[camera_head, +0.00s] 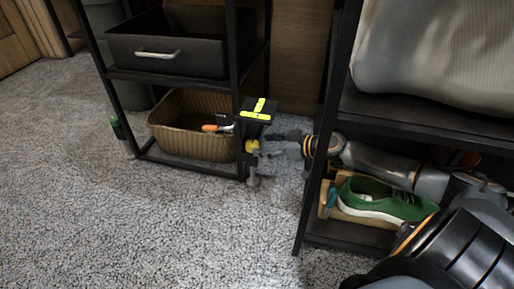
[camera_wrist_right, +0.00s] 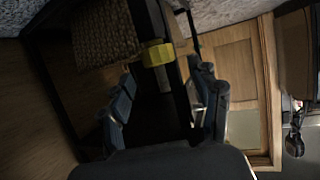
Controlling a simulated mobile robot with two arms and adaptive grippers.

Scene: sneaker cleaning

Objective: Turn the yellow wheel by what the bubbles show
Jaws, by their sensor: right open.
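Two yellow bubble levels (camera_head: 258,110) lie at right angles on a small black plate, mid-picture in the head view. The bubbles are too small to read. The yellow wheel (camera_head: 252,146) is on the post below the plate. It also shows in the right wrist view as a yellow block-like shape (camera_wrist_right: 158,54) beyond the fingers. My right gripper (camera_head: 266,149) reaches in from the right, with its fingertips close to the wheel. In the right wrist view it is open (camera_wrist_right: 165,82), its fingers apart. I cannot tell whether either finger touches the wheel. My left gripper is not in view.
A black shelf (camera_head: 172,78) with a drawer and a wicker basket (camera_head: 190,130) stands just behind. At right, another black rack (camera_head: 316,190) holds a green sneaker (camera_head: 375,200), close to my right arm. Grey carpet (camera_head: 150,225) is clear at front left.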

